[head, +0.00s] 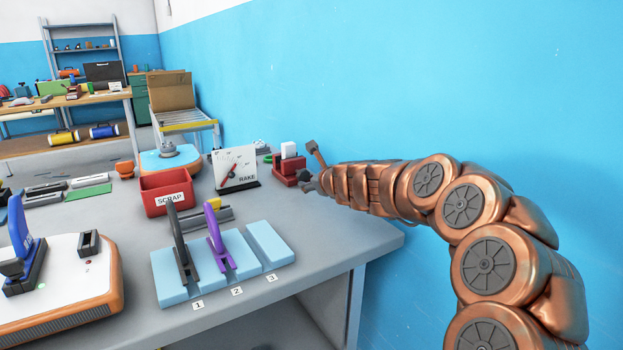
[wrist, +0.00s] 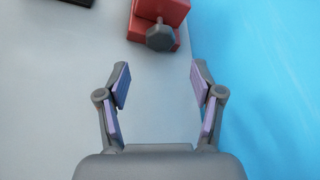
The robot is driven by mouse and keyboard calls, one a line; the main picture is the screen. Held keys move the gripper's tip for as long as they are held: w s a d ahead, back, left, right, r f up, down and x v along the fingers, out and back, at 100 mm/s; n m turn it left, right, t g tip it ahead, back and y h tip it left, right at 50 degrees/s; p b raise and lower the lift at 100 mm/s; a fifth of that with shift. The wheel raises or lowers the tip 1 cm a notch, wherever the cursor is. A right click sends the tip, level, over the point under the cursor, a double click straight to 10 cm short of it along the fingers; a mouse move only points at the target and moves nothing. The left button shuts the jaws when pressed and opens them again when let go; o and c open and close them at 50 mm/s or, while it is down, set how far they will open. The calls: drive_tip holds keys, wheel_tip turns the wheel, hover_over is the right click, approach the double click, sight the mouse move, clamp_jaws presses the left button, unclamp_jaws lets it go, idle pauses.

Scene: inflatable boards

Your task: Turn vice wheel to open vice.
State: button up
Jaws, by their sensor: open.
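The red vice (head: 287,172) stands on the grey bench near its back edge by the blue wall, with a white block (head: 288,150) at its top. In the wrist view the vice (wrist: 158,10) is at the top, cut off by the frame. Its dark grey faceted wheel (wrist: 160,38) faces my gripper. My gripper (wrist: 160,84) is open and empty, its two lilac-padded fingers apart, with the wheel ahead of the gap and not between them. In the head view my gripper (head: 313,168) is just right of the vice; the wheel is not clear there.
A red SCRAP bin (head: 166,192) and a light blue numbered rack (head: 210,277) holding upright tools are nearer the front. The blue wall (head: 450,90) runs close along the right. Bench around my gripper is bare.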

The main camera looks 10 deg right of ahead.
drive_tip(key=shift+v, duration=1.95)
